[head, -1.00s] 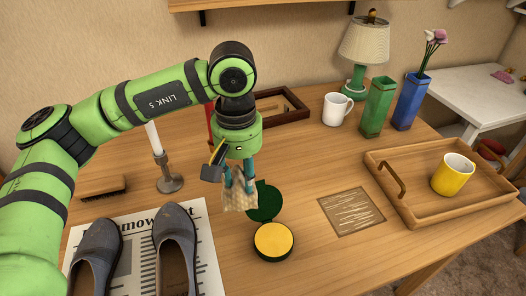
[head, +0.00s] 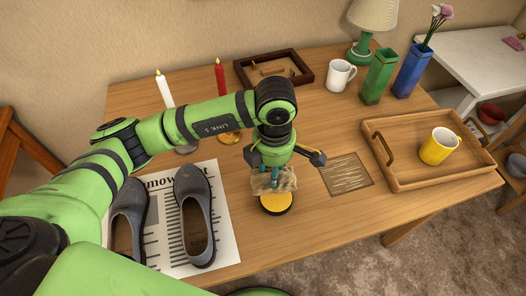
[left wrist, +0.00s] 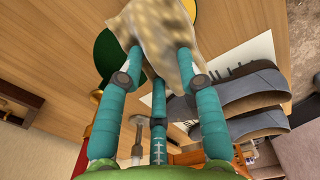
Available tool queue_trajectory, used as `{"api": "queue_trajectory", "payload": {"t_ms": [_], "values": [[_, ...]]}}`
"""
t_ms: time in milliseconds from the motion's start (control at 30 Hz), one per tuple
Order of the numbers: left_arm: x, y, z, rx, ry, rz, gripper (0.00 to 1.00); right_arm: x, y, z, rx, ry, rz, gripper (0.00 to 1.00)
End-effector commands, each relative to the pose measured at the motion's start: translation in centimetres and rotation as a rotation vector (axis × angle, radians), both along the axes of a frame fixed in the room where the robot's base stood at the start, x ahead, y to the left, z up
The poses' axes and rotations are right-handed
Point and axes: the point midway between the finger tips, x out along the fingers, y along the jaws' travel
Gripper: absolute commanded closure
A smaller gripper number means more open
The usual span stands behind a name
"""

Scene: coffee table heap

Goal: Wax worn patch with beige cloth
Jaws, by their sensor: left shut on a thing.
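My left gripper (head: 270,176) is shut on the beige cloth (head: 273,184), which hangs crumpled from its fingers. In the left wrist view the patterned cloth (left wrist: 160,30) is pinched between the teal fingers. The open wax tin (head: 276,204) with yellow wax is just below the cloth. Whether the cloth touches the wax cannot be told. The tin's dark green lid (left wrist: 104,52) shows in the left wrist view; my gripper hides it in the head view. The worn patch (head: 345,175), a scratched square on the wooden table, lies bare to the right. My right gripper is not in view.
Dark shoes (head: 197,215) on a newspaper (head: 222,186) lie left of the tin. A wooden tray (head: 398,179) with a yellow mug (head: 438,146) stands right of the patch. A white candle (head: 163,90), red candle (head: 220,78) and white mug (head: 340,76) stand behind.

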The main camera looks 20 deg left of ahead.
Motion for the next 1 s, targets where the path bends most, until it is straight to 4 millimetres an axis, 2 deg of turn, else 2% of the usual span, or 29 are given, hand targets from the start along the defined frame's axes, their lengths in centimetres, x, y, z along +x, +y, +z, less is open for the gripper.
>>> {"api": "queue_trajectory", "payload": {"t_ms": [33,267,467,800,1000], "values": [[-0.2,-0.4,0.2,-0.002,0.006,0.065,0.91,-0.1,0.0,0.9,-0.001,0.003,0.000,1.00],[-0.5,-1.0,-0.4,-0.004,0.006,0.243,0.91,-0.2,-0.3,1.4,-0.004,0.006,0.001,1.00],[-0.5,-1.0,-1.4,-0.004,0.006,0.256,0.91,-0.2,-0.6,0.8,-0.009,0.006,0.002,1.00],[-0.6,-1.0,-4.9,-0.003,0.007,0.253,0.91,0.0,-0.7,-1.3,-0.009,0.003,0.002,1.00],[-0.5,-1.0,-6.3,-0.004,0.006,0.252,0.91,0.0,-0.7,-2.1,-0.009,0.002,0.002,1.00]]}}
